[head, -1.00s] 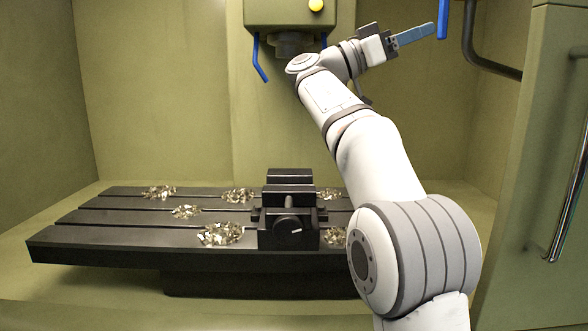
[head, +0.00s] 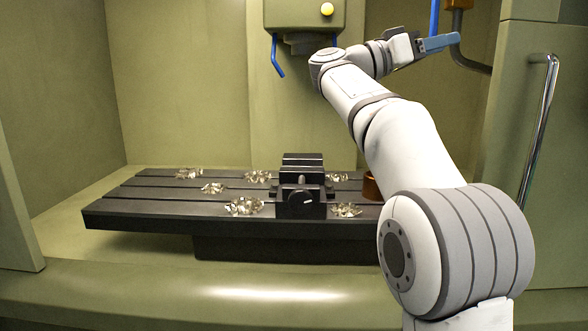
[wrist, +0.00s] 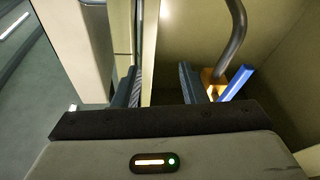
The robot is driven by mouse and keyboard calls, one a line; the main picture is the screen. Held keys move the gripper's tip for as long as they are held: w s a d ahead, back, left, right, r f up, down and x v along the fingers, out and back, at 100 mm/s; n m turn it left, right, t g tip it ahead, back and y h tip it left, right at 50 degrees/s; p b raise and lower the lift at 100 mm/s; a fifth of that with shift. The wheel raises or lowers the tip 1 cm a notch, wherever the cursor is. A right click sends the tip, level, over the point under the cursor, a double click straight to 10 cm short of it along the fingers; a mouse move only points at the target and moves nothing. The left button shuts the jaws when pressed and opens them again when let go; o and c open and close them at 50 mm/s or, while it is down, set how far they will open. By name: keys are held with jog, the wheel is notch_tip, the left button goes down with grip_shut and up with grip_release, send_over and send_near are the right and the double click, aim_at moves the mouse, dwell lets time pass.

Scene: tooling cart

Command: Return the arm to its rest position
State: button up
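My gripper (head: 440,43) is at the upper right in the head view, at the end of my raised, bent arm. It has blue-grey fingers and points right, high above the machine table. In the wrist view its two fingers (wrist: 158,86) stand apart with nothing between them, so it is open and empty. The far part of the arm lies in front of the machine's interior, and the gripper appears near a blue nozzle (head: 434,18). I cannot tell the exact gap between them.
A black vise (head: 301,205) stands on the slotted table (head: 130,215), among several piles of metal chips. A copper-coloured cylinder (head: 371,187) is partly hidden by my arm. The spindle head (head: 300,14) hangs above. A door handle (head: 540,130) is at right.

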jog(key=s+d+f+n+t+y+p, duration=0.1)
jog(key=s+f+n+y+p, duration=0.2)
jog(key=f+n+y+p, duration=0.25)
jog(key=s+d+f+n+t+y+p, duration=0.1)
jog(key=s+f+n+t+y+p, duration=0.15)
jog(key=f+n+y+p, duration=0.35)
jog(key=s+a+f+n+g+y+p, duration=0.1)
jog(key=s+a+f+y+p, duration=0.3)
jog(key=s+f, duration=0.5)
jog(key=s+a+f+n+g+y+p, duration=0.1)
jog(key=s+a+f+n+y+p, duration=0.1)
jog(key=s+a+f+y+p, duration=0.3)
jog(key=s+a+f, duration=0.3)
jog(key=s+a, duration=0.1)
jog(key=s, duration=0.3)
jog(key=shift+a+f+g, duration=0.15)
jog(key=shift+f+g, duration=0.2)
jog(key=shift+f, duration=0.05)
jog(key=shift+s+y, duration=0.1)
jog(key=shift+y, duration=0.15)
